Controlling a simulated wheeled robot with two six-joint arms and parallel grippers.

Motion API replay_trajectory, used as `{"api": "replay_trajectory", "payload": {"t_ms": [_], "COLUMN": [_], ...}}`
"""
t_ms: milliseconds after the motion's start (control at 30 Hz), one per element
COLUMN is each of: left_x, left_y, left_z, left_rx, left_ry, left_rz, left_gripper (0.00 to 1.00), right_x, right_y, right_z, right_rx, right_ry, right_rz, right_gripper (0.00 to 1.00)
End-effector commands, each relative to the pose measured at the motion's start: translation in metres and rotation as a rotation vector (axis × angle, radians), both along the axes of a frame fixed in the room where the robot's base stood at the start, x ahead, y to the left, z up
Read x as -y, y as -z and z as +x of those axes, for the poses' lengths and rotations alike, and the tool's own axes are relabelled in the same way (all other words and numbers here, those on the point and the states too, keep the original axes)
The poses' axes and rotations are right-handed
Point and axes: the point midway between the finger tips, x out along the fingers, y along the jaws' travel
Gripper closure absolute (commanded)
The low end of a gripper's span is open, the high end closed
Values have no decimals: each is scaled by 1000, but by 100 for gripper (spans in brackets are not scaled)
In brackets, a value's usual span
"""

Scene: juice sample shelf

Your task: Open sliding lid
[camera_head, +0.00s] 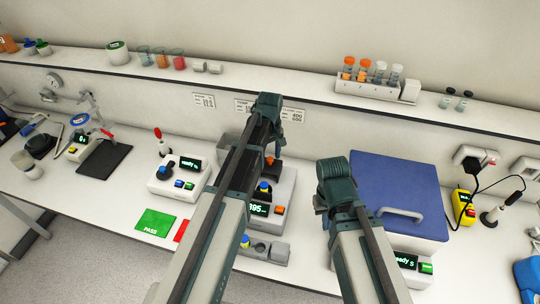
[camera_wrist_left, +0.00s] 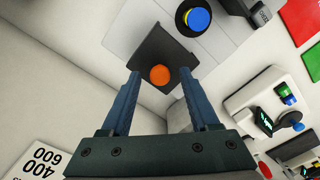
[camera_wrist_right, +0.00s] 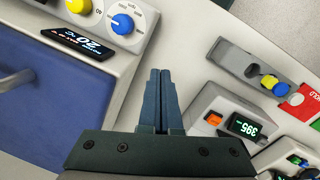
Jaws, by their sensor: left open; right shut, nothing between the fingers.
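The sliding lid (camera_wrist_left: 160,48) is a small dark plate with a round orange knob (camera_wrist_left: 159,75). It sits on the white instrument (camera_head: 284,186) whose display reads 395. My left gripper (camera_wrist_left: 161,76) is open, with its fingers on either side of the orange knob in the left wrist view; I cannot tell whether they touch it. In the head view the knob (camera_head: 270,160) shows just below my left wrist, and my left arm hides part of the instrument. My right gripper (camera_wrist_right: 160,72) is shut and empty, between that instrument and the blue-lidded box.
The blue-lidded box (camera_head: 395,185) with a grey handle stands right of the instrument. A white device reading "ready" (camera_head: 178,177) stands left. A green PASS card (camera_head: 155,223) lies in front. A shelf with tubes (camera_head: 370,83) runs along the wall.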

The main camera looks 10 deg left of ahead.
Motion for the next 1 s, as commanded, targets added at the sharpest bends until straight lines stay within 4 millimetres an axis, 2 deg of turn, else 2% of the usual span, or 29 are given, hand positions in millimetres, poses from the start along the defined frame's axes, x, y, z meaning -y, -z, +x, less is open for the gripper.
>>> {"api": "replay_trajectory", "payload": {"t_ms": [267, 800, 1000], "left_x": [0, 0, 0], "left_y": [-25, -106, -131], "left_z": [0, 0, 0], "left_rx": [0, 0, 0], "left_ry": [0, 0, 0], "left_rz": [0, 0, 0], "left_gripper": [38, 38, 38], "right_x": [0, 0, 0], "right_y": [-25, -106, -131], "right_z": [0, -1, -1], "right_rx": [0, -3, -3], "right_ry": [4, 4, 15], "right_rz": [1, 1, 1], "right_gripper": [100, 100, 100]}}
